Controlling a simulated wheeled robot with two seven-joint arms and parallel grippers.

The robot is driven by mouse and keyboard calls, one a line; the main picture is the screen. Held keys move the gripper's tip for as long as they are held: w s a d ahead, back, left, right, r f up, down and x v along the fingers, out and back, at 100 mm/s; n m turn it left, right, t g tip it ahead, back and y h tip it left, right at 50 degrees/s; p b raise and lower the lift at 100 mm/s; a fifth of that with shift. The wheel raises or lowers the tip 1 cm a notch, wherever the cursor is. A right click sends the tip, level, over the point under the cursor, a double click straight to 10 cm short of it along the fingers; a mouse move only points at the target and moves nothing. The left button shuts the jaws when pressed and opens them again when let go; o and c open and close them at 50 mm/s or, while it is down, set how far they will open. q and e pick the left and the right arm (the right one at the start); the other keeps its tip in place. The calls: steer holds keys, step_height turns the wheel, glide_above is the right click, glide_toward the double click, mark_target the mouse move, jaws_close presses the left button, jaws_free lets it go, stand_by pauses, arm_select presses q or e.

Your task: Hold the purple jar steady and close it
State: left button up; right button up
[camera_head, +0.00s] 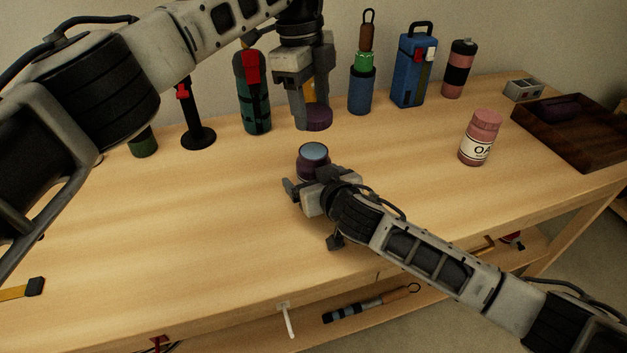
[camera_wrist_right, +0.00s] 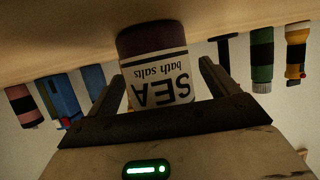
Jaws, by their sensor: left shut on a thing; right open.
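The purple jar (camera_head: 312,170) stands upright on the table without its lid, and its pale blue contents show at the top. In the right wrist view the jar (camera_wrist_right: 155,62) appears upside down, with a "SEA bath salts" label, between my right gripper's fingers (camera_wrist_right: 172,88). My right gripper (camera_head: 308,183) is open around the jar from the near side. My left gripper (camera_head: 312,108) points down and is shut on the purple lid (camera_head: 318,119), behind the jar and apart from it.
A pink jar (camera_head: 481,137) stands to the right. A dark wooden tray (camera_head: 590,148) holds a purple item at the far right. Bottles, a blue case (camera_head: 413,70) and a black stand (camera_head: 197,137) line the back.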

steer(key=c, duration=1.5)
arm_select(q)
glide_above(313, 150)
steer(key=shift+a+f, duration=0.15)
steer(key=shift+f, duration=2.35)
steer(key=shift+f, duration=0.9)
steer(key=shift+f, duration=0.55)
arm_select(e)
jaws_close()
arm_select(q)
steer(key=shift+m, duration=1.7)
